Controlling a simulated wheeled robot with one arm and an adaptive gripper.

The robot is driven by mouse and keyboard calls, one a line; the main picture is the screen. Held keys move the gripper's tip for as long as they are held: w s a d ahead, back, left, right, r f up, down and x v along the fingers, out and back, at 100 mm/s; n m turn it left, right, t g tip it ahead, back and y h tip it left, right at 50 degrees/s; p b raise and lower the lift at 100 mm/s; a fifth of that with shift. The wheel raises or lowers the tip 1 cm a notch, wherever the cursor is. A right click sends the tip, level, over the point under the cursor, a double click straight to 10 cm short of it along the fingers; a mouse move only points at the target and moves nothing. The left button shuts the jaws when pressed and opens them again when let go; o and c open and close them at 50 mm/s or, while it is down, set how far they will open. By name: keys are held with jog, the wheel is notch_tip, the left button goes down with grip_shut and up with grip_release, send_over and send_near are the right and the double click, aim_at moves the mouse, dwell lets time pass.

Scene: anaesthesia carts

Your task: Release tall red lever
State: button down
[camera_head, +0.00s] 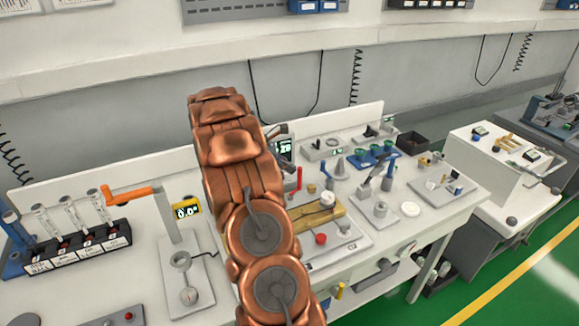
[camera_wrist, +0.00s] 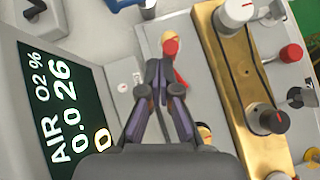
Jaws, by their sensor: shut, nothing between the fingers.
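The tall red lever (camera_head: 299,178) stands upright on the bench unit, just right of my arm in the head view. In the wrist view its red top (camera_wrist: 171,47) shows just beyond my fingertips, and part of its red shaft shows beside the right finger. My gripper (camera_wrist: 162,68) is shut and empty, with its fingers meeting close to the lever. I cannot tell whether they touch it. In the head view my arm hides much of the gripper, and the fingertips cannot be made out there.
A dark display (camera_wrist: 52,110) reading AIR and O2 % is left of the fingers. A brass block with knobs (camera_wrist: 245,90) and a red button (camera_wrist: 291,53) lie to the right. An orange-handled lever (camera_head: 128,192) and a vial rack (camera_head: 80,248) stand left of my arm.

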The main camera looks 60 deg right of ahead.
jog(key=shift+a, duration=0.2)
jog(key=v, duration=1.2)
dwell(0.6)
